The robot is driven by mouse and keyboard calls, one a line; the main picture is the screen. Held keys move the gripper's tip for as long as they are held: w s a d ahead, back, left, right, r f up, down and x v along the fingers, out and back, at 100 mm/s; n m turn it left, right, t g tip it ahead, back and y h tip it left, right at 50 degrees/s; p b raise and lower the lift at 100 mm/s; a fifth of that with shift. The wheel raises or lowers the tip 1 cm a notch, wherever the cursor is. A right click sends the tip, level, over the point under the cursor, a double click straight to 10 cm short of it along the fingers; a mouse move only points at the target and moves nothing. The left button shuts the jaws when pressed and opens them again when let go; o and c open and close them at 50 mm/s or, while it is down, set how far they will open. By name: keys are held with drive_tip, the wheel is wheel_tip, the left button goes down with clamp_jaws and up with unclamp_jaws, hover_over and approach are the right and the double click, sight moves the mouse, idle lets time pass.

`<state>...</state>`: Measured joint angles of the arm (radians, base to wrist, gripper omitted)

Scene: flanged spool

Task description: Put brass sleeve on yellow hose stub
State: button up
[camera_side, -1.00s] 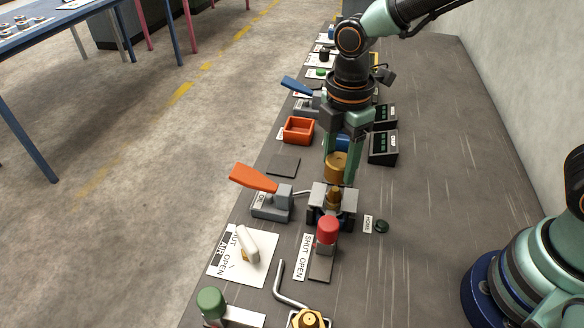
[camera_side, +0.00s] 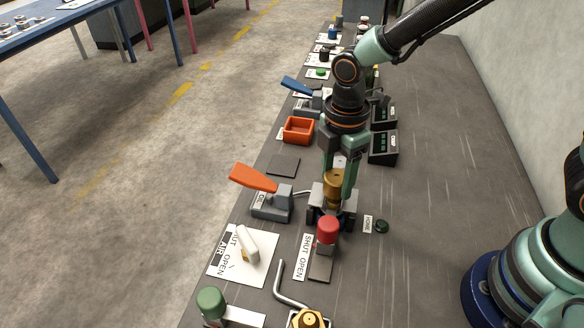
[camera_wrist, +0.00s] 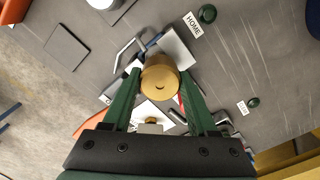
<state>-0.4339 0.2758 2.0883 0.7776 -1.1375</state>
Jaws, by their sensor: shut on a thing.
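My gripper (camera_side: 338,179) points down and is shut on the brass sleeve (camera_side: 334,184), one green finger on each side. The wrist view shows the sleeve (camera_wrist: 160,84) end-on between the fingertips (camera_wrist: 159,78). The sleeve looks upright, directly over the grey clamp block (camera_side: 347,204). Only a short lower piece of the brass-yellow hose stub (camera_side: 332,204) shows below it, at the block. The stub's top is hidden by the sleeve, which looks lowered over it; how far down it sits I cannot tell.
A red-capped post (camera_side: 327,230) stands just in front of the clamp. An orange lever (camera_side: 254,178) is to its left, and an orange bin (camera_side: 298,130) lies farther back. A dark green button (camera_side: 382,227) is at right.

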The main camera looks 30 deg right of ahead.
sight(338, 176)
drive_tip(key=o, duration=1.4)
wheel_tip(338, 176, up, 13)
drive_tip(key=s+d+r+m+t, duration=0.1)
drive_tip(key=d+m+t, duration=0.1)
drive_tip(key=d+m, duration=0.3)
drive_tip(key=s+d+m+t, duration=0.1)
drive_tip(key=s+d+m, duration=0.1)
drive_tip(key=d+m, duration=0.3)
drive_tip(key=s+d+r+m+t, duration=0.1)
drive_tip(key=d+m+t, duration=0.1)
drive_tip(key=d+m, duration=0.3)
drive_tip(key=shift+s+d+r+m+t, duration=0.1)
drive_tip(key=shift+r+m+t, duration=0.05)
drive_tip(key=shift+m, duration=0.6)
drive_tip(key=shift+s+d+r+m+t, duration=0.1)
drive_tip(key=shift+r+m+t, duration=0.05)
drive_tip(key=shift+m, duration=0.6)
drive_tip(key=shift+a, duration=0.1)
